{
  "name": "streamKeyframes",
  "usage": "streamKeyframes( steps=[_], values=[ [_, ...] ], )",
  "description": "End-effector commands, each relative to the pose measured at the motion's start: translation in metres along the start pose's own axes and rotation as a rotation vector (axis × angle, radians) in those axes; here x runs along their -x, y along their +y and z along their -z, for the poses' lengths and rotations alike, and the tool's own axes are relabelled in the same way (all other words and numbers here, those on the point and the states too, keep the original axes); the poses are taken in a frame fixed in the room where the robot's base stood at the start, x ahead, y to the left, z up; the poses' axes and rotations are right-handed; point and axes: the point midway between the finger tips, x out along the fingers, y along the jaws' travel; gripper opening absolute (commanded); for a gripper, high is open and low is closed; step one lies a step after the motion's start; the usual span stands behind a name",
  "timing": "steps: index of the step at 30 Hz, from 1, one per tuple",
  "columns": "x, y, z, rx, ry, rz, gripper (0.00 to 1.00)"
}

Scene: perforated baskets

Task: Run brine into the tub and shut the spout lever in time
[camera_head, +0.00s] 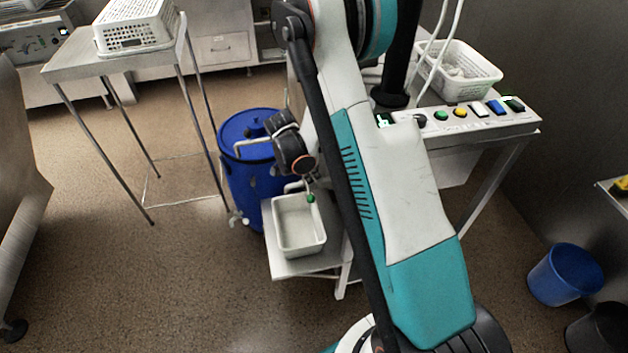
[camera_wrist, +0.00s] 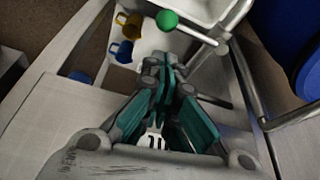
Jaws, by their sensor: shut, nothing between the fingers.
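The white tub (camera_head: 299,254) stands on a low metal shelf beside a blue barrel (camera_head: 262,190). Its inside looks pale; I cannot make out a liquid level or a stream. The spout lever has a green knob (camera_head: 311,198) above the tub's right back edge. In the wrist view the green knob (camera_wrist: 167,19) sits on a pale rod that runs to a metal pipe fitting (camera_wrist: 222,47), with the tub's corner (camera_wrist: 200,12) behind. My gripper (camera_wrist: 160,66) is shut and empty, its tips below the rod in the picture, seemingly apart from it. The head view does not show its fingers clearly.
A yellow mug (camera_wrist: 128,25) and a blue mug (camera_wrist: 121,52) show near the tub. A panel with coloured buttons (camera_head: 475,115) and a white basket (camera_head: 470,80) are at right. Another basket (camera_head: 135,25) tops a metal table at left. A blue bucket (camera_head: 565,275) stands on the floor.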

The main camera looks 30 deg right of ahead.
Motion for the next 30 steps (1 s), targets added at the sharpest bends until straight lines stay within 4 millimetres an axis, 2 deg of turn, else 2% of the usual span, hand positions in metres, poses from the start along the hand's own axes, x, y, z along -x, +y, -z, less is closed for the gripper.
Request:
streamKeyframes(
  steps=[1,6,12,18,30],
  values=[
    [-0.013,0.0,-0.001,-0.001,0.0,0.0,0.0],
    [-0.043,0.0,-0.001,-0.001,0.0,0.0,0.0],
    [-0.069,0.0,-0.001,0.0,0.0,0.0,0.0],
    [-0.078,0.0,-0.001,0.001,0.0,0.0,0.0],
    [-0.077,-0.001,-0.001,0.0,0.0,0.0,0.0]
  ],
)
